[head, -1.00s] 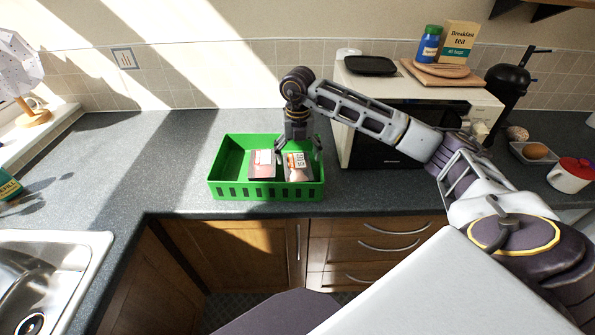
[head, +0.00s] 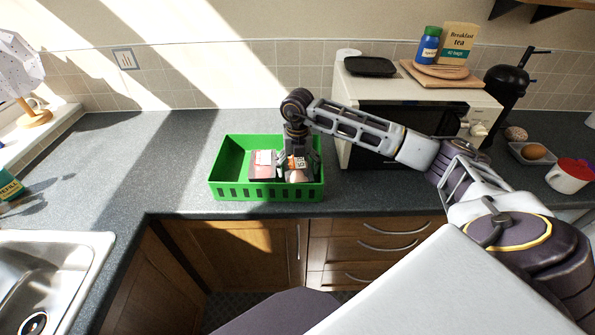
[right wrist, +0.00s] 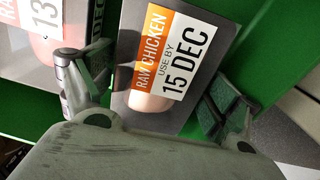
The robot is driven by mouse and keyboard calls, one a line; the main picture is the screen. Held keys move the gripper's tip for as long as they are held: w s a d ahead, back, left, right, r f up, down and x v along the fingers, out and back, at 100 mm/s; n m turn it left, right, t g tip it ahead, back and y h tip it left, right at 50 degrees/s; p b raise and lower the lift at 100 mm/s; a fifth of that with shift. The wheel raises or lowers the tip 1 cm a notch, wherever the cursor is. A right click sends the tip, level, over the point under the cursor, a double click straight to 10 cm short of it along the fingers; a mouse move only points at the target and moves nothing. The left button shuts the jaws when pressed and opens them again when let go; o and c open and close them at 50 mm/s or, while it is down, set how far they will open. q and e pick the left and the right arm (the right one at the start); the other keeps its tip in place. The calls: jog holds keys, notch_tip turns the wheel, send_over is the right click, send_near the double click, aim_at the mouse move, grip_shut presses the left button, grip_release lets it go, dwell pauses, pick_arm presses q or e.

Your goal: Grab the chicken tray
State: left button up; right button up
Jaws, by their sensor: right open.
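The chicken tray (right wrist: 150,102) lies in the right part of a green crate (head: 235,192) on the counter. Its label reads "RAW CHICKEN, USE BY 15 DEC" in the right wrist view; it shows partly in the head view (head: 300,177), behind my gripper. My right gripper (head: 298,168) points down into the crate over this tray. It is open, with one finger on each side of the tray in the right wrist view (right wrist: 148,85). I cannot tell whether the fingers touch it. My left gripper is not in view.
A second packed tray (head: 262,164) lies close on the left in the crate, its label partly showing "13". The crate's left part is empty. A microwave (head: 365,155) stands right of the crate, a sink (head: 75,245) at lower left. The counter left of the crate is clear.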

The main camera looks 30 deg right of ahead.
aim_at(297, 166)
jog(key=shift+f, duration=0.1)
dwell(0.4)
jog(key=c, duration=1.1)
jog(key=shift+r+b, duration=0.45)
jog(key=shift+r, duration=4.6)
